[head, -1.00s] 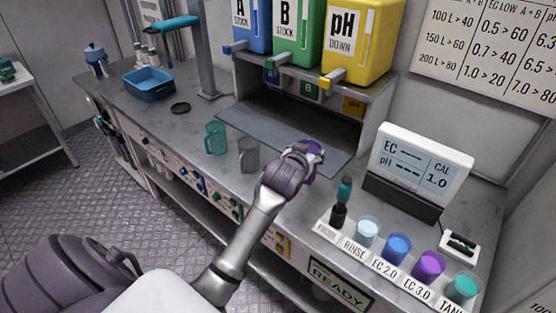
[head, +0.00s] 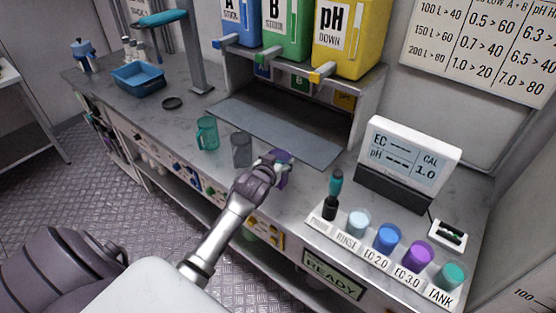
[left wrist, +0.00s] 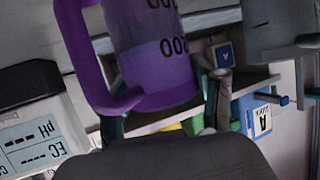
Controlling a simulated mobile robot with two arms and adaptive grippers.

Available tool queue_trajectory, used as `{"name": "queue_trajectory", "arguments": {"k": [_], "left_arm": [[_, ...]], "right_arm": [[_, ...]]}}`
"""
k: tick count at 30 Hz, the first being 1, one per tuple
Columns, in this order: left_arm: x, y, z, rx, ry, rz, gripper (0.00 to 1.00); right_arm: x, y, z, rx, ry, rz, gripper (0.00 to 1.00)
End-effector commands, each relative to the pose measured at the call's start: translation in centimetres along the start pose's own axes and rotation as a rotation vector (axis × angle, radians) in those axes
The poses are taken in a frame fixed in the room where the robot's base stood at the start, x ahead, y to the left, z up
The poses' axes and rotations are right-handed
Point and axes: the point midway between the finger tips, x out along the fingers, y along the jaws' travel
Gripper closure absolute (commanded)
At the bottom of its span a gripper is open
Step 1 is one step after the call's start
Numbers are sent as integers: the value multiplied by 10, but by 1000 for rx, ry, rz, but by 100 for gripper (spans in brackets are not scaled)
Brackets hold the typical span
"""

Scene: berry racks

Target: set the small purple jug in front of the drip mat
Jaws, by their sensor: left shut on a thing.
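The small purple jug (head: 284,175) is in my left gripper (head: 276,158), near the counter's front edge. The gripper and wrist hide part of it. In the left wrist view the purple jug (left wrist: 152,55) fills the middle, its handle on the left, between the teal fingers of my left gripper (left wrist: 163,118). The drip mat (head: 262,128) is a flat blue-grey sheet under the stock shelf; the jug is just in front of its front edge, right of its middle. I cannot tell whether the jug touches the counter. My right gripper is not in view.
A grey jug (head: 241,150) stands just left of my gripper, with a teal jug (head: 207,134) further left. To the right are a probe holder and several coloured cups, a blue one (head: 387,238) among them, and the EC/pH meter (head: 408,160).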

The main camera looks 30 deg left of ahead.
Motion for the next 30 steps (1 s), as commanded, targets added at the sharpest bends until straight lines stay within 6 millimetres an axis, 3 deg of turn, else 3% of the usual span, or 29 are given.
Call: {"name": "queue_trajectory", "arguments": {"k": [3, 4, 8, 20, 23, 30], "left_arm": [[1, 0, 2, 0, 2, 0, 85], [1, 0, 2, 0, 0, 0, 28], [1, 0, 2, 0, 0, 0, 8], [-2, 0, -1, 0, 0, 0, 8], [-14, 0, 0, 0, 0, 0, 8], [-63, 0, 1, 0, -1, 1, 8]], "right_arm": [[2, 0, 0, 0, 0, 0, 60], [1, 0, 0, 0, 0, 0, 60], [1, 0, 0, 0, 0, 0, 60], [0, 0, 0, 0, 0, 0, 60], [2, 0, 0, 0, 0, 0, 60], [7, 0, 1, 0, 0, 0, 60]]}}
